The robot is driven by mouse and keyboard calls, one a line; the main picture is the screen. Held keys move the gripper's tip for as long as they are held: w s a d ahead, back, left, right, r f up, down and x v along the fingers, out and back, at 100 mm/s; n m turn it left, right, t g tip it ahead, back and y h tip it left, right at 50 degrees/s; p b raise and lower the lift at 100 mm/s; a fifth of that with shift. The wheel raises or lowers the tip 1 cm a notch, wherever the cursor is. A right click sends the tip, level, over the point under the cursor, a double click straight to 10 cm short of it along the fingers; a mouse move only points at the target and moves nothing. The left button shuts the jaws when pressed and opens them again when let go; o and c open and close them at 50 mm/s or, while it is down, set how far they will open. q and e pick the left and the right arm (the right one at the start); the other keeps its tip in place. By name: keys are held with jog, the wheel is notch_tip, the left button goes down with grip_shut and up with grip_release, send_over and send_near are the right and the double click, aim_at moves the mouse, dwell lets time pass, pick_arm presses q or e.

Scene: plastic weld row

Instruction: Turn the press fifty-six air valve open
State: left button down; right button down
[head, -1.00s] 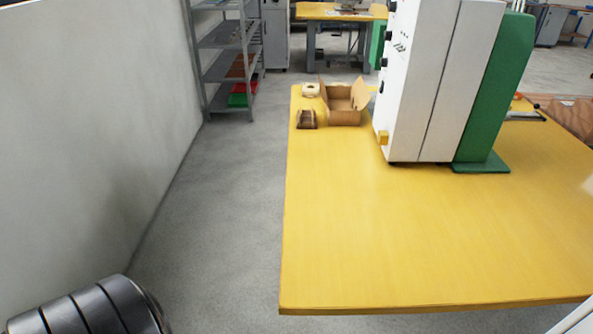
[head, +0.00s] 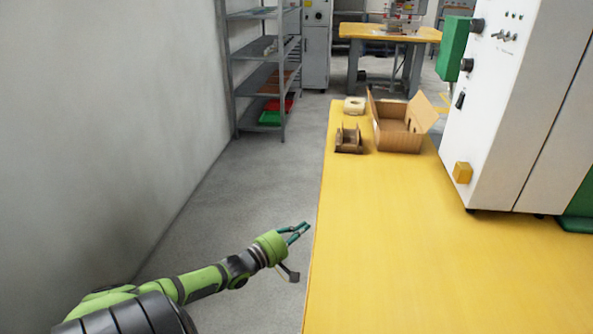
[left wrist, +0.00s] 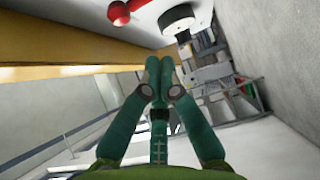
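A white press cabinet (head: 505,110) with knobs and a yellow block (head: 462,172) stands on the yellow table in the head view; I cannot read a number on it. In the left wrist view, a red rounded part on a red stem (left wrist: 120,14) shows at the top, beside a round black-rimmed white part (left wrist: 177,18). The red part may be the air valve's handle; I cannot tell. My left gripper (head: 300,232) is beside the table's left edge, clear of the press. Its fingertips (left wrist: 159,62) are together with nothing between them. My right gripper is not in view.
The yellow table (head: 400,270) has a bare front. An open cardboard box (head: 398,140), a small brown holder (head: 348,139) and a tape roll (head: 355,105) lie at its far left. A grey shelf (head: 262,75) stands behind. Floor between wall and table is clear.

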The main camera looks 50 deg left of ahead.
pick_arm(q)
jog(key=w+b, duration=0.2)
jog(key=w, duration=0.4)
jog(key=s+d+p, duration=0.2)
jog(key=d, duration=0.1)
jog(key=shift+s+f, duration=0.1)
jog(key=shift+s, duration=0.05)
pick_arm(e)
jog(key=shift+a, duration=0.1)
